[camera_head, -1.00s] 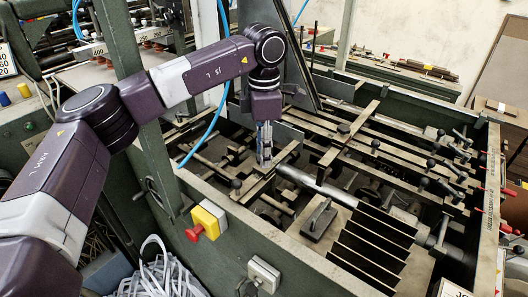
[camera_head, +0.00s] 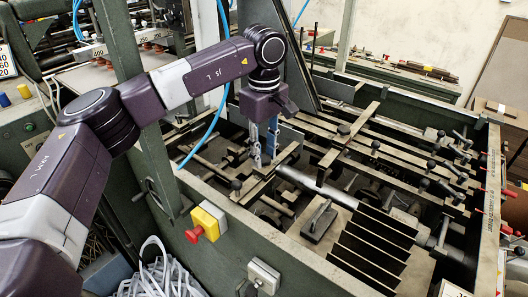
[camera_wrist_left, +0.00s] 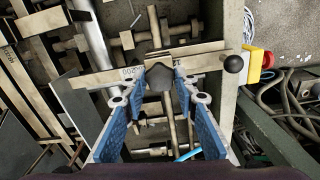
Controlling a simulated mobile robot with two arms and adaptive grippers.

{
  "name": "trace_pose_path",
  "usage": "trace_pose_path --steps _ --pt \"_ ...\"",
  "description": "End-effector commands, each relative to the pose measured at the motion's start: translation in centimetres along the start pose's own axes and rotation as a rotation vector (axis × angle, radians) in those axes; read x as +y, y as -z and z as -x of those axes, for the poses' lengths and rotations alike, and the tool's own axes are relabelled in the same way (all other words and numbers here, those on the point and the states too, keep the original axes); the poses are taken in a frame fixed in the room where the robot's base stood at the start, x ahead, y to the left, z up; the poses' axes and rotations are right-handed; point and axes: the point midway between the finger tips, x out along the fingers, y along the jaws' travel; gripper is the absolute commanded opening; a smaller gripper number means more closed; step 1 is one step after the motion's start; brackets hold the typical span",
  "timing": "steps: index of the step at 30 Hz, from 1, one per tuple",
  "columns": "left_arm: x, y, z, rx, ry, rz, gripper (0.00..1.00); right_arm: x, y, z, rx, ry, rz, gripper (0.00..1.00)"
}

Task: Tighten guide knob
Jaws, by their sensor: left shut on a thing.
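The dark guide knob (camera_wrist_left: 159,78) sits between the blue-padded fingers of my left gripper (camera_wrist_left: 159,82) in the left wrist view. The gripper is shut on it. The knob is over a flat metal guide bar (camera_wrist_left: 100,78) with printed numbers. In the head view my left gripper (camera_head: 264,150) points down into the feeder, at the guide bars left of the middle. There the knob is hard to make out between the fingers. My right gripper is not in view.
A black ball handle (camera_wrist_left: 234,64) is at the bar's right end. A yellow box (camera_head: 209,222) with a red button (camera_head: 194,235) is on the green feeder wall (camera_head: 240,240). A thick round shaft (camera_head: 310,182) and several guide bars crowd the space right of the gripper.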

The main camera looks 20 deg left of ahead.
Motion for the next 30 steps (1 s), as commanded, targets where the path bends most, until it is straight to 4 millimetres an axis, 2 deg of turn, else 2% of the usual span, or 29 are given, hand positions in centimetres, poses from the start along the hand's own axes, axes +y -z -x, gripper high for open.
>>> trace_pose_path --steps 30 --pt "0.21 0.13 0.44 0.007 -0.009 -0.94 0.03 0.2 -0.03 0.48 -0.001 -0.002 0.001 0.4"
